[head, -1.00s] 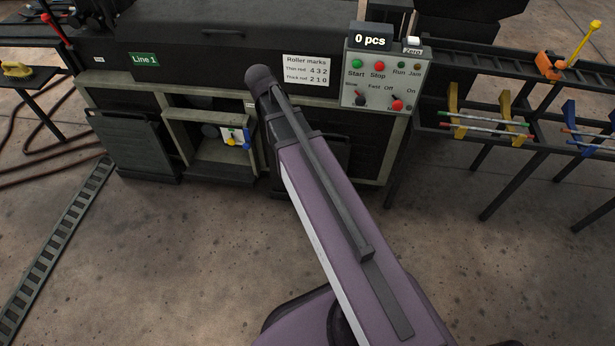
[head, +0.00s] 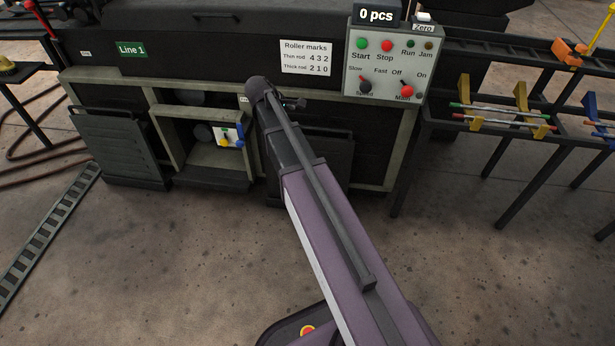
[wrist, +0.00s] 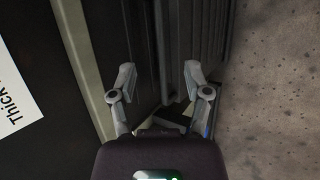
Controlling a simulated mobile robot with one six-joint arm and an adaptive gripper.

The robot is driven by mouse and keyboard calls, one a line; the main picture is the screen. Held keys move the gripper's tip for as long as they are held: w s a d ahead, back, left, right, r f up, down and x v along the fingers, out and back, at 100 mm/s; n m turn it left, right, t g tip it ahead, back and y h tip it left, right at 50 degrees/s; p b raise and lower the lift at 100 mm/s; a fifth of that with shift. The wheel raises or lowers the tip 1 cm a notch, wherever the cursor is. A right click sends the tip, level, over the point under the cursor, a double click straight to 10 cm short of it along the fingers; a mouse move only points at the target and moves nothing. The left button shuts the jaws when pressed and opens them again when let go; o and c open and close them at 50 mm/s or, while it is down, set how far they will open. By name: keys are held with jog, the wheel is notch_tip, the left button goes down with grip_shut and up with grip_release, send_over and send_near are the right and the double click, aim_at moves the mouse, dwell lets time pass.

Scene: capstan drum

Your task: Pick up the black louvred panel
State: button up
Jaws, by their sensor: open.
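A black louvred panel (head: 325,155) leans upright against the machine front, right of the open bay, in the head view. My arm hides its left part. In the wrist view its dark ribbed face (wrist: 200,40) runs down from the top edge, right of centre. My gripper (wrist: 158,72) is open and empty, one finger on each side of a dark gap beside the panel. Whether a finger touches the panel cannot be told. In the head view the gripper shows only in small part (head: 294,103) beyond the arm's end. A similar dark panel (head: 120,148) leans further left.
The machine's control box (head: 388,62) is above and right of the panel. The open bay (head: 207,158) with a small coloured fitting is to the left. A rod rack (head: 510,118) stands at the right. A ladder-like rail (head: 45,235) lies on the floor. The front floor is clear.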

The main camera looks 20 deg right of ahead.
aim_at(307, 127)
dwell(0.4)
jog(key=b+x, duration=0.5)
jog(key=x, duration=0.2)
jog(key=shift+a+f+b, duration=0.1)
jog(key=shift+b, duration=0.2)
jog(key=shift+b+x, duration=0.65)
jog(key=shift+x, duration=0.2)
jog(key=shift+d+b+x, duration=0.2)
jog(key=shift+b+x, duration=1.8)
jog(key=shift+x, duration=0.6)
jog(key=shift+s, duration=0.1)
grip_shut()
